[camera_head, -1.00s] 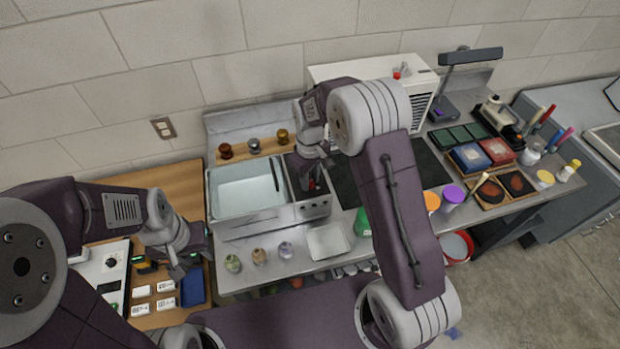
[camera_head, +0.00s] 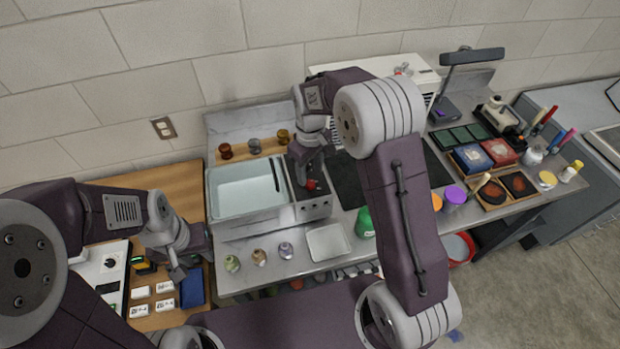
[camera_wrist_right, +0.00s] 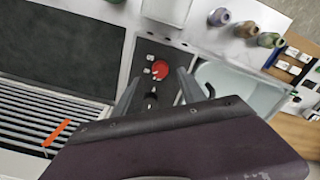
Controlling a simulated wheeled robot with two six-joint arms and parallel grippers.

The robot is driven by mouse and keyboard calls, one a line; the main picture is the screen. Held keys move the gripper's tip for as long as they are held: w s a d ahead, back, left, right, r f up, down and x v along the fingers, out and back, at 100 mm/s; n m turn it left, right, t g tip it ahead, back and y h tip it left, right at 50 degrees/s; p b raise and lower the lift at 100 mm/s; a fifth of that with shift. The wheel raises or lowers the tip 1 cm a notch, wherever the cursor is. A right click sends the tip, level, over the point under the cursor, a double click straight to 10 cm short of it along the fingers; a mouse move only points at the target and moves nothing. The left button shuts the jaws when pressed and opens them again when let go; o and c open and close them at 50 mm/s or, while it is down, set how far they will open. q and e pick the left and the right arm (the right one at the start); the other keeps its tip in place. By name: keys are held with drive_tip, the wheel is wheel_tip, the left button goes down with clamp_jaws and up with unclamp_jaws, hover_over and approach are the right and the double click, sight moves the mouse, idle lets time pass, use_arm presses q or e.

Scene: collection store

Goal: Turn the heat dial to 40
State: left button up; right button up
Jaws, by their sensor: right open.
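A red round dial (camera_head: 311,185) sits on the front of a narrow dark control panel right of the water basin. In the right wrist view the red dial (camera_wrist_right: 159,70) lies between my open fingers, near their tips, with a smaller black knob (camera_wrist_right: 152,98) below it. Pale markings beside the dial are too small to read. My right gripper (camera_head: 309,174) is open over the panel; contact with the dial cannot be told. My left gripper (camera_head: 178,270) hangs over the wooden table at left; its fingers are too unclear to judge.
The water basin (camera_head: 240,213) borders the panel on one side, a dark mat (camera_head: 347,178) on the other. A white louvred box (camera_head: 425,75) stands behind. A white dial box (camera_head: 100,270) is at left.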

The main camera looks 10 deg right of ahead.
sight(310, 182)
wheel_tip(310, 182, up, 6)
drive_tip(key=shift+f, duration=0.25)
drive_tip(key=shift+f+b, duration=0.1)
drive_tip(key=shift+b, duration=0.25)
drive_tip(key=s+d+f+m+b, duration=0.2)
drive_tip(key=s+f, duration=0.3)
drive_tip(key=s, duration=0.4)
drive_tip(key=s+d+f+m+t+b, duration=0.1)
drive_tip(key=s+d+f+m+b, duration=0.1)
drive_tip(key=s+f, duration=0.4)
drive_tip(key=s+d+m, duration=0.1)
drive_tip(key=s+m, duration=0.1)
drive_tip(key=s, duration=0.1)
drive_tip(key=shift+m+b, duration=0.4)
drive_tip(key=shift+s+d+f, duration=0.1)
drive_tip(key=shift+s, duration=0.1)
